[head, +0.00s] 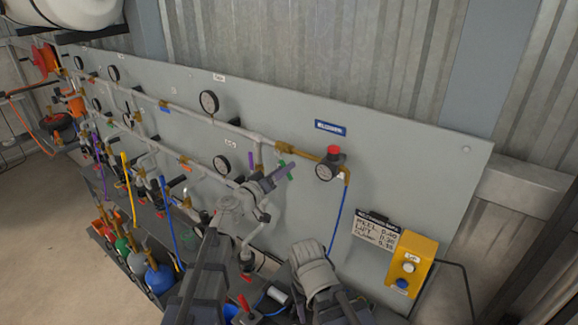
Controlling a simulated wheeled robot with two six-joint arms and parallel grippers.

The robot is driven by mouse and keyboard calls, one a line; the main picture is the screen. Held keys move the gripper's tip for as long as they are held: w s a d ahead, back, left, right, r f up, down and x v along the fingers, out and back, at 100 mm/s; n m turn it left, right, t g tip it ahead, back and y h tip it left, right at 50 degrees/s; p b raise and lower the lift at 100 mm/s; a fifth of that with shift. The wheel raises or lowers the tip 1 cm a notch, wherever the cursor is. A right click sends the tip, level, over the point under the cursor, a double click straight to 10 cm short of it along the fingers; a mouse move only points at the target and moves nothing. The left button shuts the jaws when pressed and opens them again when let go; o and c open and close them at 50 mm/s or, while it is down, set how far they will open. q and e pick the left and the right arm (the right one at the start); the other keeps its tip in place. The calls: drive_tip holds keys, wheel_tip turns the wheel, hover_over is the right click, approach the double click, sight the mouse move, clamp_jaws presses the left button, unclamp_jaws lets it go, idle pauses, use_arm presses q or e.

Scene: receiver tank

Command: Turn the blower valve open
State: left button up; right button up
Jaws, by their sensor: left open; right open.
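A blue label (331,128), which seems to read "BLOWER", is on the grey panel at right of centre. Below it a brass fitting with a red cap (333,151) and a round gauge (325,172) ends the upper pipe. A small green handle (290,171) shows left of that gauge, beside my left gripper's tips; I cannot tell whether they touch. My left gripper (276,177) is open in front of the panel and partly hides the pipework behind it.
A card with writing (376,231) and a yellow button box (411,268) are at the lower right. Several gauges, pipes and coloured handles fill the panel's left side. Coloured bottles (158,277) stand at the lower left. Bare panel (420,180) lies right of the red cap.

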use_arm(q)
drive_tip(key=v, duration=0.3)
drive_tip(key=shift+s+a, duration=0.15)
drive_tip(key=shift+s, duration=0.1)
drive_tip(key=shift+c, duration=0.2)
